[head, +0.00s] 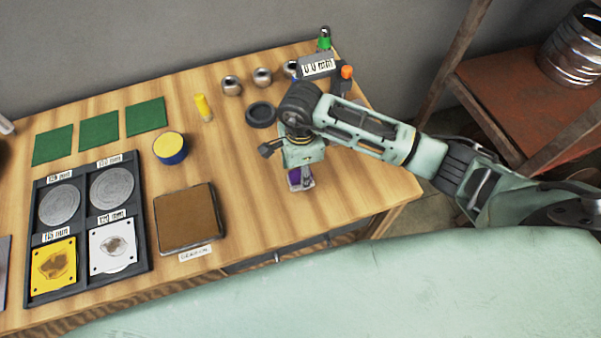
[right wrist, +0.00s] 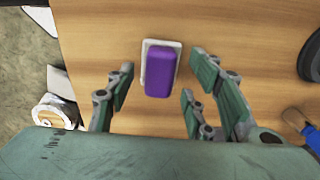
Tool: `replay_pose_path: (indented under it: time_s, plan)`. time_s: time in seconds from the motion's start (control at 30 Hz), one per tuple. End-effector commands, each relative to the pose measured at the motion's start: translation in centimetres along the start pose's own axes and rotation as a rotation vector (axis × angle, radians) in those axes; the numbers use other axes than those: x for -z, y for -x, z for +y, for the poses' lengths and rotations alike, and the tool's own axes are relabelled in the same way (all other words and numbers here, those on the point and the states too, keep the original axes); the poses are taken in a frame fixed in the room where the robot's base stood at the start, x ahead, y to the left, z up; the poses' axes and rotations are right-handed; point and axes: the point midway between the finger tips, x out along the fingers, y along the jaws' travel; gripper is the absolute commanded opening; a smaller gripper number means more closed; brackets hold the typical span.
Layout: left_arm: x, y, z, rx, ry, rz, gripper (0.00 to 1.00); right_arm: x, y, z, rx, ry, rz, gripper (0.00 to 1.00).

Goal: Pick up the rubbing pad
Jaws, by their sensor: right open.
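The rubbing pad, seen as a purple block on a pale base, lies on the wooden table in the right wrist view (right wrist: 160,72). In the head view it shows partly (head: 295,178) beneath my right gripper (head: 302,172), which hides the rest of it. In the right wrist view my right gripper (right wrist: 160,92) is open, with its green-faced fingers on either side of the pad's near end and gaps between. It holds nothing. My left gripper is not in view.
A dark ring (head: 260,114) and metal balls (head: 231,85) lie behind the gripper. A brown board (head: 188,218), a dark tray (head: 139,240) with discs and plates, and green squares (head: 99,130) are to the left. The wooden table's right edge (head: 405,190) is close by.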

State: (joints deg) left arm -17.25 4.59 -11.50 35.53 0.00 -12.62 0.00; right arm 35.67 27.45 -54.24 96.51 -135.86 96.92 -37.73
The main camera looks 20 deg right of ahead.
Motion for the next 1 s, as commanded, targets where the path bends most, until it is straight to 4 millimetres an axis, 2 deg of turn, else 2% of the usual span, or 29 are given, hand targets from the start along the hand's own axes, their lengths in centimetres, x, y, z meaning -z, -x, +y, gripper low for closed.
replay_pose_path:
  time_s: [0.13, 0.37, 0.93, 1.0]
  plan:
    - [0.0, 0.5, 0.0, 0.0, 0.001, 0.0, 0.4, -0.1, -1.4, 0.1, -0.001, 0.0, -0.002, 0.48]
    - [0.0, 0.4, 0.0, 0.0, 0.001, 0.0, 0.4, -0.1, -1.7, 0.0, 0.001, 0.001, -0.002, 0.48]
    - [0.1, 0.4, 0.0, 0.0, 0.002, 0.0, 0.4, -0.1, -1.6, 0.0, 0.001, 0.001, -0.002, 0.0]
    - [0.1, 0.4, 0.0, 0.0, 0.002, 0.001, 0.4, -0.1, -1.6, 0.0, 0.001, 0.001, -0.002, 0.0]
